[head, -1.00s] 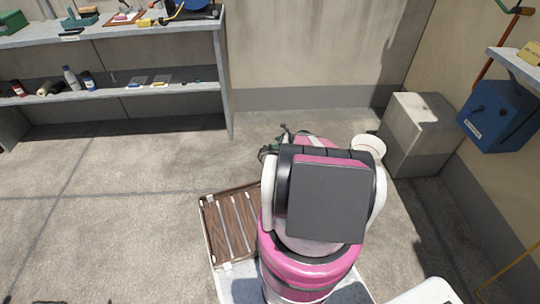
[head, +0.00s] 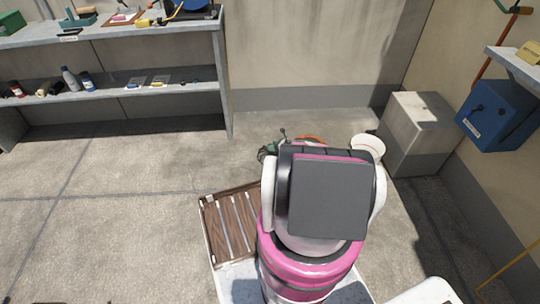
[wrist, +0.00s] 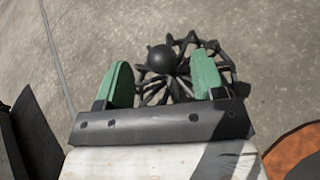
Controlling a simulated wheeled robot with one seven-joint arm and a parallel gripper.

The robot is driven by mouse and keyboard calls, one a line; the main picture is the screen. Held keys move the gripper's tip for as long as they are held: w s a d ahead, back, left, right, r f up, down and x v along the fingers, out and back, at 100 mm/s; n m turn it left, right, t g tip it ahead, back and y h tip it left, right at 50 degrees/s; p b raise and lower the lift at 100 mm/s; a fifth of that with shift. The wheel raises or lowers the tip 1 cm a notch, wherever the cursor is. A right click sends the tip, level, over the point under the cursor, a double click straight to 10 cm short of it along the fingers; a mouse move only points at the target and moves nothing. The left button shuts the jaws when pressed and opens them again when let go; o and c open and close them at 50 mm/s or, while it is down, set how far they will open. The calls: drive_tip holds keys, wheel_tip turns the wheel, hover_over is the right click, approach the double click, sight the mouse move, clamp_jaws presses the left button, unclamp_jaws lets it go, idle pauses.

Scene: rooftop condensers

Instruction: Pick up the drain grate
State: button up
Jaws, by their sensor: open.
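The drain grate (wrist: 162,57) is a black, domed cage of curved bars with a round knob on top. It sits on the concrete floor in the wrist view. My gripper (wrist: 158,74) has two green fingers, spread apart and empty. The knob and part of the bars show between the fingers, and other bars extend behind and past the right finger. I cannot tell whether either finger touches the grate. In the head view my arm hides most of the gripper and I cannot make out the grate clearly.
A grey block (head: 418,135) stands by the right wall, below a blue box (head: 497,112). A round white object (head: 368,147) is near my arm. An orange object (wrist: 294,155) lies close at lower right in the wrist view. A shelf bench (head: 120,75) is left; floor there is clear.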

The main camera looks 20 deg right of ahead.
drive_tip(key=x, duration=0.3)
drive_tip(key=shift+w+f, duration=0.1)
drive_tip(key=shift+f, duration=0.05)
clamp_jaws()
drive_tip(key=shift+r, duration=0.2)
